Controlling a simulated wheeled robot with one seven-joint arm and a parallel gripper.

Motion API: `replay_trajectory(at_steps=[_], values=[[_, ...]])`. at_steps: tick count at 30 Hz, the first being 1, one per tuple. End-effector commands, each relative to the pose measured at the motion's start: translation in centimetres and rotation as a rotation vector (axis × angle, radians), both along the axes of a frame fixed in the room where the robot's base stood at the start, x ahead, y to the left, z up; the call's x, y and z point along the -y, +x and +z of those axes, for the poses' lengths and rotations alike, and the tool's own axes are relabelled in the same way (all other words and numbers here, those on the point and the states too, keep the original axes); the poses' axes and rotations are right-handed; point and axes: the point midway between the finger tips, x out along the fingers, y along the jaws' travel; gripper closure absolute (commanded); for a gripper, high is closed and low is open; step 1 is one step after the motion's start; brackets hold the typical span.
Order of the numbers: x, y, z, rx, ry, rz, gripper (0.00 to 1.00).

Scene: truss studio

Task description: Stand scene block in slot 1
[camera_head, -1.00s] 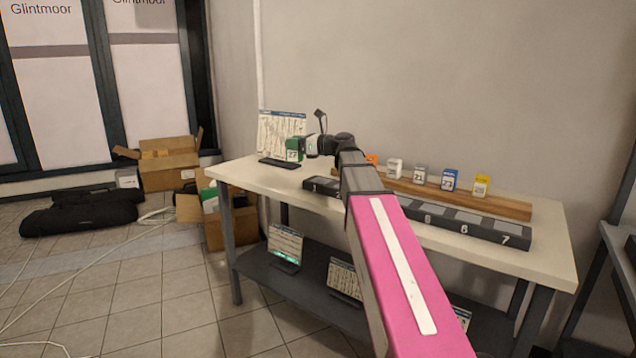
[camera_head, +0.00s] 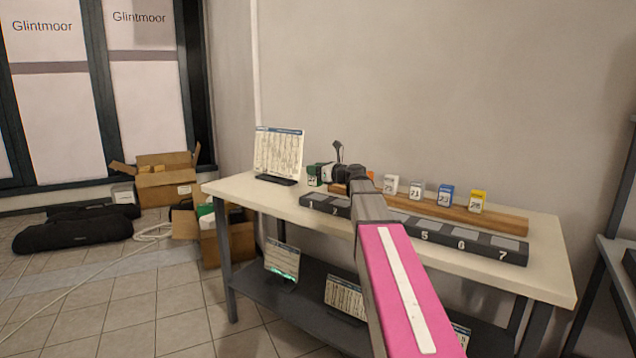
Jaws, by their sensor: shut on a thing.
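My gripper (camera_head: 323,174) is shut on a green block (camera_head: 314,176) with a white label. It holds the block above the left part of the table, behind the left end of the dark numbered strip (camera_head: 480,249). Slot 1 (camera_head: 311,200) is at the strip's left end and looks empty. Slots 2, 5, 6 and 7 also show; my arm hides the slots between 2 and 5. The fingertips are small and partly hidden by the wrist. I cannot tell the exact gap between block and table.
A wooden rail (camera_head: 510,221) behind the strip bears white (camera_head: 390,184), grey (camera_head: 416,189), blue (camera_head: 445,195) and yellow (camera_head: 477,200) blocks. An orange block (camera_head: 370,175) is partly hidden by my arm. A chart stand (camera_head: 278,152) is at the table's left (camera_head: 240,190).

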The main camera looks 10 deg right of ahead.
Motion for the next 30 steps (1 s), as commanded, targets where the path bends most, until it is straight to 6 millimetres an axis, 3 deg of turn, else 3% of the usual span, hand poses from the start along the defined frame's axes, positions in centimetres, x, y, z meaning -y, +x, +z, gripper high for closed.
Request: replay_trajectory(at_steps=[8, 17, 29, 30], values=[[1.1, 0.8, -1.3, -0.001, 0.001, 0.001, 0.83], [1.1, 0.7, -4.7, -0.001, 0.002, 0.001, 0.83], [1.1, 0.7, -5.2, -0.001, 0.001, 0.001, 0.83], [1.1, 0.7, -5.1, -0.001, 0.001, 0.001, 0.45]])
